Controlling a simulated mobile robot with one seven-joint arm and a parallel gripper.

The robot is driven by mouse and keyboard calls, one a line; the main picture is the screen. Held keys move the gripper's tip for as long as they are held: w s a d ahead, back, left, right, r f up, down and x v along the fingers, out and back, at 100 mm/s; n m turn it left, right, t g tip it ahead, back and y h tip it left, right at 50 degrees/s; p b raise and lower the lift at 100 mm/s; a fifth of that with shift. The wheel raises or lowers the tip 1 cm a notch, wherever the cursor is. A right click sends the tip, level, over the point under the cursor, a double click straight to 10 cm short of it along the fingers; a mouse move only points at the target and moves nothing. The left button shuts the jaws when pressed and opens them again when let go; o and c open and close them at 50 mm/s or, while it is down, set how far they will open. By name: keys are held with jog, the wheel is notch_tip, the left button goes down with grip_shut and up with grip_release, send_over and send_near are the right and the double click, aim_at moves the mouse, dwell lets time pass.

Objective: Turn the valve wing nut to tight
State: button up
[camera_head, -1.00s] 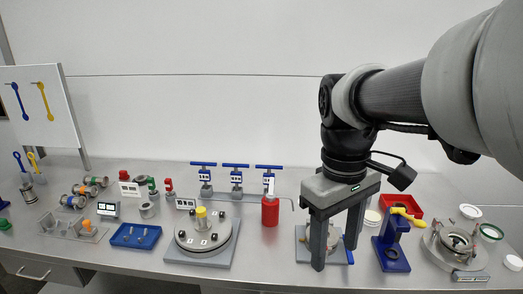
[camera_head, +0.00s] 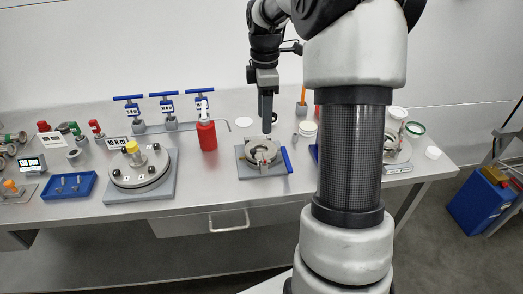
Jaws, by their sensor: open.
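A round metal valve fitting (camera_head: 262,152) sits on a grey base plate (camera_head: 245,168) near the middle of the bench. A blue bar, perhaps its handle (camera_head: 287,160), lies at its right side. The wing nut is too small to tell apart from the fitting. My gripper (camera_head: 267,131) points down just above the back of the fitting. Its fingers are seen edge-on, nearly one behind the other, with nothing visible held; it is open. I cannot tell whether the fingertips touch the fitting.
A red bottle (camera_head: 207,135) and a round bolted lid (camera_head: 139,166) stand to the left. Three blue-handled valves (camera_head: 165,110) stand behind. A blue tray (camera_head: 69,186) is farther left. My arm hides part of the bench on the right.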

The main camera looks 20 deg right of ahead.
aim_at(264, 156)
notch_tip(264, 156, down, 14)
jog(key=shift+r, duration=0.2)
jog(key=shift+c, duration=0.4)
jog(key=c, duration=1)
